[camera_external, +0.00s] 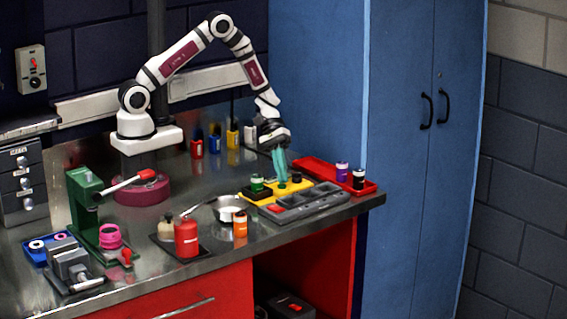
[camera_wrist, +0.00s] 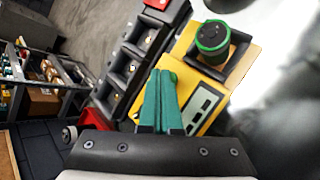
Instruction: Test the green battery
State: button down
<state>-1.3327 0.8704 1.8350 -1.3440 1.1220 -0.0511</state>
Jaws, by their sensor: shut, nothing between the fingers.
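The green battery (camera_external: 257,183) stands upright in the black socket at the left end of the yellow tester (camera_external: 250,197). In the wrist view the battery (camera_wrist: 212,38) shows its dark top and green ring, with the yellow tester (camera_wrist: 249,62) around the socket. My gripper (camera_external: 281,184) points down over the middle of the tester, to the right of the battery and apart from it. Its teal fingers (camera_wrist: 160,76) are shut and empty. A small green button (camera_wrist: 173,77) shows right beside the fingertips; I cannot tell whether they touch it. A pale display panel (camera_wrist: 201,104) lies beside the fingers.
A grey tray with several empty slots (camera_external: 325,199) lies in front of the tester. A red tray (camera_external: 318,170) behind holds a purple battery (camera_external: 341,170) and a dark one (camera_external: 358,179).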

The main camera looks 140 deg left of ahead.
dwell(0.5)
jog(key=shift+r, duration=0.45)
notch_tip(320, 180, up, 6)
dwell(0.3)
dwell(0.5)
